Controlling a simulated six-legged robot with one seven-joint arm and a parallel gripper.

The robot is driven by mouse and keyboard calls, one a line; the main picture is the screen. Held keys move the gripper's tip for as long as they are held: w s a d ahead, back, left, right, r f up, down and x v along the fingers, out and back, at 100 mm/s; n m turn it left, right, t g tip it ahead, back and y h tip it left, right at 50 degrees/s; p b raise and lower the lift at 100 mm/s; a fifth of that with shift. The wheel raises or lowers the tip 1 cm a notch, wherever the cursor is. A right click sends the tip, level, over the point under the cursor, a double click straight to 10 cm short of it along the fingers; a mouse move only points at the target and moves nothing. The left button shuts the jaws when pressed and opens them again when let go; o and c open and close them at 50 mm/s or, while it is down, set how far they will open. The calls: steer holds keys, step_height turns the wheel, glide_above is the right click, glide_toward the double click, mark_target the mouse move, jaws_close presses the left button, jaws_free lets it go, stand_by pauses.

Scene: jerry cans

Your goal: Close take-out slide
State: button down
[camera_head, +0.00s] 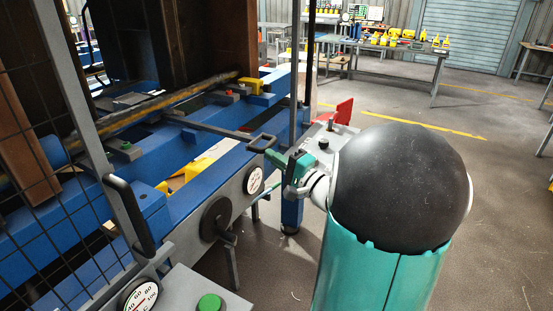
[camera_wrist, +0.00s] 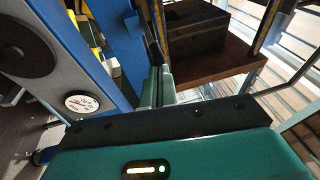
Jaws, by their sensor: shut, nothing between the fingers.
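A blue machine frame (camera_head: 225,172) fills the left of the head view. A dark grey flat bar with a square loop at its end (camera_head: 262,143) juts from it toward my gripper; it looks like the take-out slide's handle, but I cannot be sure. My gripper (camera_head: 276,158) has teal fingers, partly hidden behind my own arm, and is just below and right of the loop. I cannot tell whether they touch. In the wrist view the fingers (camera_wrist: 158,88) are together and empty, beside a blue beam (camera_wrist: 117,50) and pointing at a dark bar (camera_wrist: 154,48).
A round gauge (camera_head: 253,180) and a crank wheel (camera_head: 216,218) sit on the machine's front. A mesh guard with an upright post (camera_head: 75,95) stands at left. A workbench with yellow cans (camera_head: 385,42) is at the back. The floor (camera_head: 510,190) at right is clear.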

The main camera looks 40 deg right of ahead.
steer(key=w+a, duration=0.3)
steer(key=w, duration=0.6)
steer(key=w+a, duration=0.3)
steer(key=w, duration=0.6)
steer(key=shift+w+a, duration=0.25)
steer(key=shift+a, duration=0.05)
